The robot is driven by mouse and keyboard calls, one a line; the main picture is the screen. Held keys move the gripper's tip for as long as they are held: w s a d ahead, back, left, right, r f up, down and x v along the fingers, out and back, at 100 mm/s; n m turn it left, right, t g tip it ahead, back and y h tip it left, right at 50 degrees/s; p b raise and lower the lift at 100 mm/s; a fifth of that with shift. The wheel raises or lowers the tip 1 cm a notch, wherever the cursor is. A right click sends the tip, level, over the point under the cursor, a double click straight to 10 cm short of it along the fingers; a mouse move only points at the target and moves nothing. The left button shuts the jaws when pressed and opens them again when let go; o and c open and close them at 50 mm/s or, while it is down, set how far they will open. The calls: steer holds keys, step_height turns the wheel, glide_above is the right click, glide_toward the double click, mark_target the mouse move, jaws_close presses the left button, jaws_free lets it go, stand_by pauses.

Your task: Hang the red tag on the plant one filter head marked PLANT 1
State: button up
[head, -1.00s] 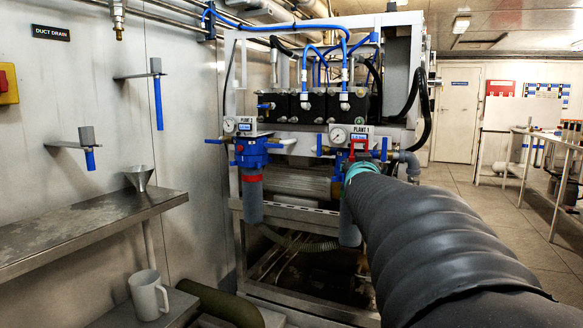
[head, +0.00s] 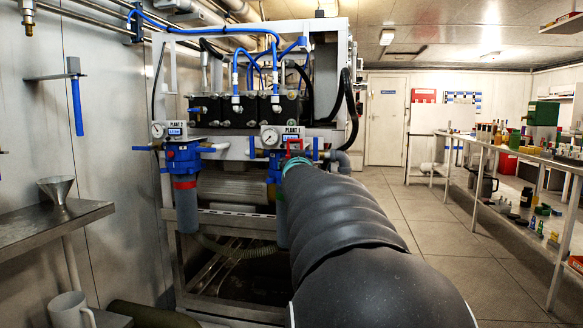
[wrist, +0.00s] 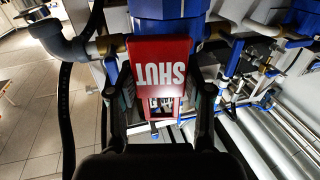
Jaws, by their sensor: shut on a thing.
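The red tag (wrist: 160,62) reads SHUT, upside down in the wrist view. My gripper (wrist: 161,95) is shut on it, one finger at each side. In the head view a bit of the red tag (head: 295,146) shows just below the PLANT 1 plate (head: 291,132), above my gripper (head: 297,161). The blue plant one filter head (wrist: 170,8) is right behind the tag in the wrist view. I cannot tell whether the tag touches it or hangs on anything. My arm hides most of this filter in the head view.
The PLANT 2 filter (head: 184,165) stands to the left, with a gauge and blue head. Pipes (wrist: 70,45) and a black hose (wrist: 68,110) run close beside my gripper. A steel shelf (head: 60,228) is at left, a long bench (head: 545,160) at right.

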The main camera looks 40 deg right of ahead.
steer(key=shift+w+d+f+b, duration=0.3)
steer(key=shift+w+d, duration=0.2)
steer(key=shift+d, duration=0.1)
steer(key=shift+w+d+f+b, duration=0.2)
steer(key=shift+w+d+b, duration=0.05)
steer(key=shift+w+d, duration=0.25)
stand_by(0.3)
steer(key=o, duration=1)
